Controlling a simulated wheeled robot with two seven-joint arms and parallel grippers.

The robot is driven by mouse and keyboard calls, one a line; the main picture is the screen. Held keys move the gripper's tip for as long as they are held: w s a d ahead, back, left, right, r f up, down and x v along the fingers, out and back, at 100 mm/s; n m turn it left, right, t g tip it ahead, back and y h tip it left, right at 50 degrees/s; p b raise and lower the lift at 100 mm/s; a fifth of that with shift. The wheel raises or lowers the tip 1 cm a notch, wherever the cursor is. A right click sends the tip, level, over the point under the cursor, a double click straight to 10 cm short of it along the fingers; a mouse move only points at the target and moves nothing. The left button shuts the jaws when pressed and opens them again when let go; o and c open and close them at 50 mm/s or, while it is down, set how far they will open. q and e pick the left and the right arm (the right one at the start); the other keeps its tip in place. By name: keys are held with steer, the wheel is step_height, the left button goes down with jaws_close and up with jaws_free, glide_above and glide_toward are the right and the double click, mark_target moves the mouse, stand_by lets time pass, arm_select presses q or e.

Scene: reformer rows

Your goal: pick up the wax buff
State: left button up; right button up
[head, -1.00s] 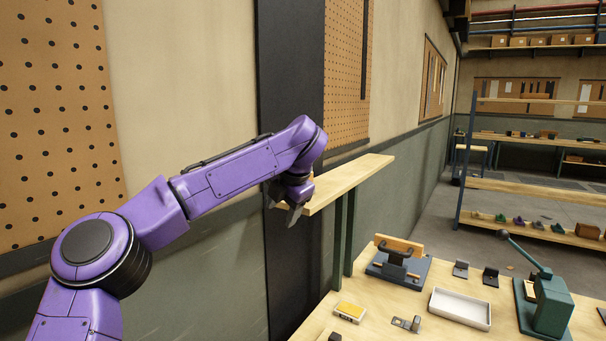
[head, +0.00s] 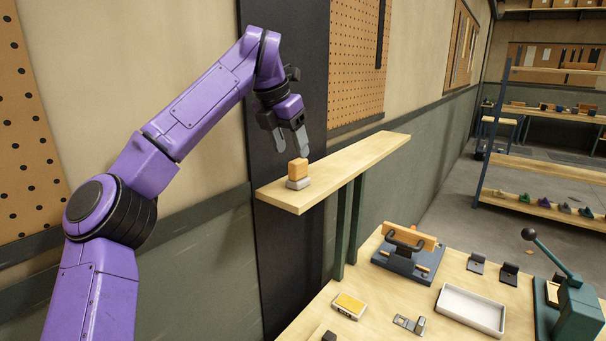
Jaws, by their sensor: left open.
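A small block with an orange-tan top on a pale grey base, which looks like the wax buff (head: 298,170), stands upright near the left end of the wooden shelf (head: 350,165). My left gripper (head: 292,143) is open and empty, with its fingers pointing down just above the block. The fingertips look apart from it. My right gripper is out of view.
The shelf is otherwise bare, with a wall behind it and green posts (head: 348,225) below. On the workbench are a yellow-topped block (head: 349,305), a white tray (head: 470,309), a blue-based fixture (head: 407,255) and a green lever press (head: 578,305).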

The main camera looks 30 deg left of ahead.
mark_target(297, 160)
arm_select(q)
steer(key=shift+a+f, duration=0.2)
steer(key=shift+f, duration=0.15)
steer(key=w+f+p, duration=0.1)
steer(key=w+f, duration=0.1)
steer(key=w+f+p, duration=0.1)
steer(key=f, duration=0.1)
steer(key=shift+w+f, duration=0.35)
steer(key=shift+s+d, duration=0.15)
steer(key=shift+s+r, duration=0.1)
steer(key=shift+c, duration=1.3)
steer(key=c, duration=0.8)
